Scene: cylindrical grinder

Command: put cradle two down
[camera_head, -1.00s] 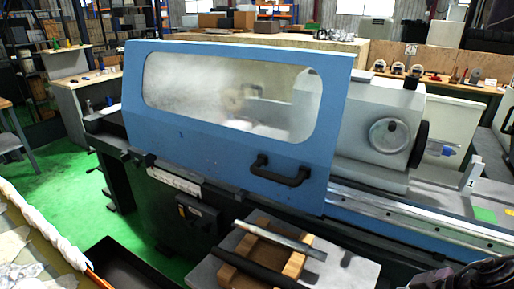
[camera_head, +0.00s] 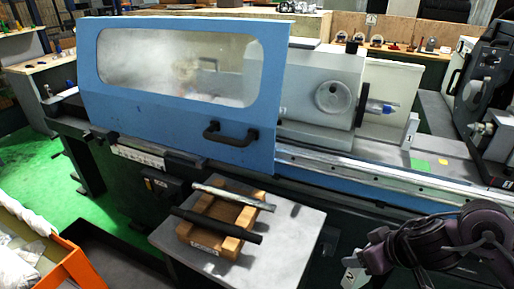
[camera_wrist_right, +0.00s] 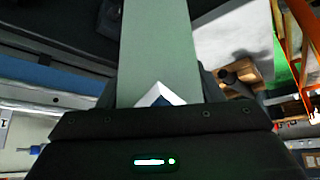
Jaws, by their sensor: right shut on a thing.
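My right gripper (camera_head: 366,262) is low in the head view, in front of the machine and right of the small table. It is shut on cradle two (camera_head: 350,279), a pale piece with a dark mark, cut off by the bottom edge. In the right wrist view a pale grey-green piece (camera_wrist_right: 157,45) runs up from the gripper, with a white V-shaped edge at its base. Cradle one (camera_head: 411,131), pale and upright, stands on the machine bed (camera_head: 385,150). A green patch (camera_head: 420,164) and a smaller yellow patch (camera_head: 443,161) lie on the bed. My left gripper is out of view.
The blue guard door (camera_head: 180,130) covers the machine's left part. The tailstock (camera_head: 325,95) stands left of cradle one. A small table (camera_head: 300,225) bears a wooden rack (camera_head: 222,212) with a bright bar and a dark bar. A dark machine unit (camera_head: 490,90) stands at right.

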